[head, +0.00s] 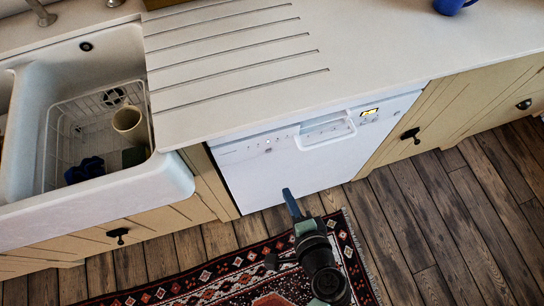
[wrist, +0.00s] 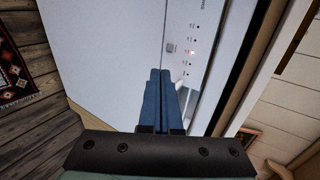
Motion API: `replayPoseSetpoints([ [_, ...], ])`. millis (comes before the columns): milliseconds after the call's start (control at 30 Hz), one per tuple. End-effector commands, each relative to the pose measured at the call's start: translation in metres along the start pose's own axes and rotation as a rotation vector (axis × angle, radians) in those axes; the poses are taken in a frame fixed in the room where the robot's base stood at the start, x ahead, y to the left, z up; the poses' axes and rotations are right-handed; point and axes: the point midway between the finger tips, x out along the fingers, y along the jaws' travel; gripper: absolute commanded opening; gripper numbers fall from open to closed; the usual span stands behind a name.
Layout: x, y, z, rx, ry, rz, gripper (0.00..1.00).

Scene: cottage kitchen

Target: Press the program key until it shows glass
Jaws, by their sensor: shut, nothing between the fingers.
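The white dishwasher (head: 285,180) is shut under the worktop, with a control strip along its top edge. A lit yellowish display (head: 370,112) is at the panel's right end, also unreadable. My gripper (head: 287,193) is in front of the door, its blue fingers (wrist: 160,72) shut and empty. In the wrist view the tips appear just below the key; contact cannot be told.
A white sink (head: 150,185) at the left holds a wire rack (head: 65,125) and a beige cup (head: 128,122). A blue mug (head: 450,6) stands on the worktop (head: 390,45). A patterned rug (head: 190,285) lies on the wooden floor. Drawers with dark handles flank the dishwasher.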

Motion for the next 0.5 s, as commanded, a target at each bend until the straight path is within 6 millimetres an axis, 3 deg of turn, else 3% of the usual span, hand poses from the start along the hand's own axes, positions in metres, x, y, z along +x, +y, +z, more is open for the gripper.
replayPoseSetpoints([
  [233, 0.018, 0.000, 0.000, -0.001, -0.001, -0.001, 0.00],
  [500, 0.074, 0.000, -0.001, -0.003, -0.001, 0.000, 0.00],
])
